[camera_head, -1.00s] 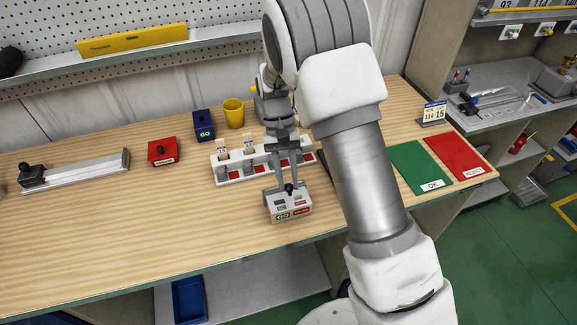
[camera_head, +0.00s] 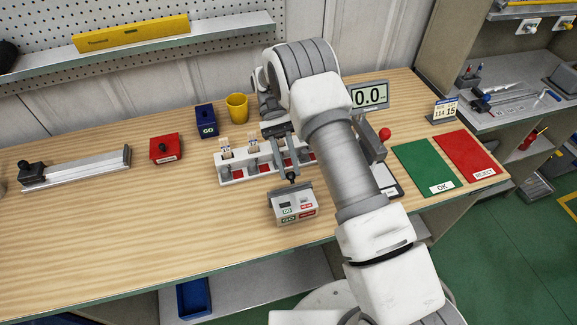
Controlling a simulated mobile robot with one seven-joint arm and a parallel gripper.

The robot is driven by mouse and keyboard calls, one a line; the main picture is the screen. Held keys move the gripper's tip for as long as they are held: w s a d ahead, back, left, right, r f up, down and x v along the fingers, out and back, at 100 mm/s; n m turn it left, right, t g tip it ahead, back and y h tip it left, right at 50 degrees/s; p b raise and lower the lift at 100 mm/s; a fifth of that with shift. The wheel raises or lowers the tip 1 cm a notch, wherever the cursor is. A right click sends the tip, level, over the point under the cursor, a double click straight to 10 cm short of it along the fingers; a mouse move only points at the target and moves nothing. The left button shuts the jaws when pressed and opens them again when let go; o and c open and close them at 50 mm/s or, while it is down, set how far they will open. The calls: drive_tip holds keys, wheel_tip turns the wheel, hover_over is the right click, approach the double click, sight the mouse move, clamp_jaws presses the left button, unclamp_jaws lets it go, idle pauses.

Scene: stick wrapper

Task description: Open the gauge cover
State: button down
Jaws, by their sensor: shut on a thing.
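The gauge box (camera_head: 293,210) is a small light grey block with a green GO label and a red label on its front. It stands near the front edge of the wooden bench. Its cover (camera_head: 286,189) appears tilted up along the back of the box, with a small black knob (camera_head: 292,176). My gripper (camera_head: 291,172) reaches in from behind and is shut on the knob. The fingertips are small in this view, and my arm hides much of the area to the right.
A white rack (camera_head: 232,175) with tagged pieces stands just behind the box. A digital display (camera_head: 369,96) and a red ball knob (camera_head: 385,134) are to the right, then green (camera_head: 424,165) and red mats (camera_head: 464,153). The bench left of the box is clear.

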idle(0.4)
drive_tip(key=c, duration=0.7)
unclamp_jaws()
drive_tip(key=shift+o, duration=0.2)
drive_tip(key=s+d+r+b, duration=0.2)
drive_tip(key=d+r, duration=0.9)
drive_tip(key=shift+s+d, duration=0.2)
drive_tip(key=shift+s, duration=0.1)
